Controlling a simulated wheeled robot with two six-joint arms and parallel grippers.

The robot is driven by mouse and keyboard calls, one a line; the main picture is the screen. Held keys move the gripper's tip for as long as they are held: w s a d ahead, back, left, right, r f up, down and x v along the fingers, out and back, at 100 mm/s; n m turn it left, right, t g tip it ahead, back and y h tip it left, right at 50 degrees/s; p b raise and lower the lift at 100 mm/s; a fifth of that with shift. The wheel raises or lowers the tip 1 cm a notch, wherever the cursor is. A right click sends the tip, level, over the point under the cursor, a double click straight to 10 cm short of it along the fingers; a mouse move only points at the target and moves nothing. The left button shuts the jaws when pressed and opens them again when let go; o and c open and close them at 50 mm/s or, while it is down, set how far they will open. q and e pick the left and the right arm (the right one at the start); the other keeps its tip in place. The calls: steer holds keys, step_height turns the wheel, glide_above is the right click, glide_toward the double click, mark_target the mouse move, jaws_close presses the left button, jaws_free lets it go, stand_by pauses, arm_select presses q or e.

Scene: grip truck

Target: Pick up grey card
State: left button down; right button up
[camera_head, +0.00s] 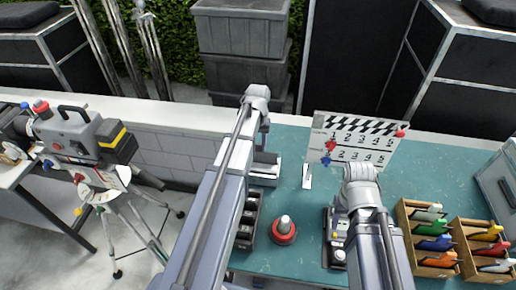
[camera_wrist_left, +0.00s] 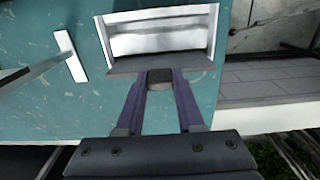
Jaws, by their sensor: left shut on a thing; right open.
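In the head view, the card is mostly hidden by my left arm. My right gripper (camera_head: 343,212) hangs open over the table's right half, its fingers mostly hidden by its wrist.
A clapperboard (camera_head: 350,142) stands at the back. A small white strip (camera_head: 307,176) lies between the arms. A red-based knob (camera_head: 283,232), black tray (camera_head: 246,225), dark device (camera_head: 335,250) and wooden crates (camera_head: 408,228) of coloured items stand nearer. A camera (camera_head: 75,140) is left, off the table.

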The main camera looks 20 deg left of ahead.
arm_select(q)
step_height(320, 180, up, 10)
steer(key=p, duration=0.9)
steer(key=s+d+r+p, duration=0.1)
steer(key=s+r+p, duration=0.1)
steer(key=s, duration=0.3)
step_height(320, 180, down, 6)
steer(key=b, duration=0.5)
steer(key=shift+d+r, duration=0.15)
steer(key=shift+r, duration=0.1)
steer(key=shift+f, duration=0.1)
steer(key=shift+f+b, duration=0.4)
steer(key=shift+f, duration=0.2)
stand_by(0.6)
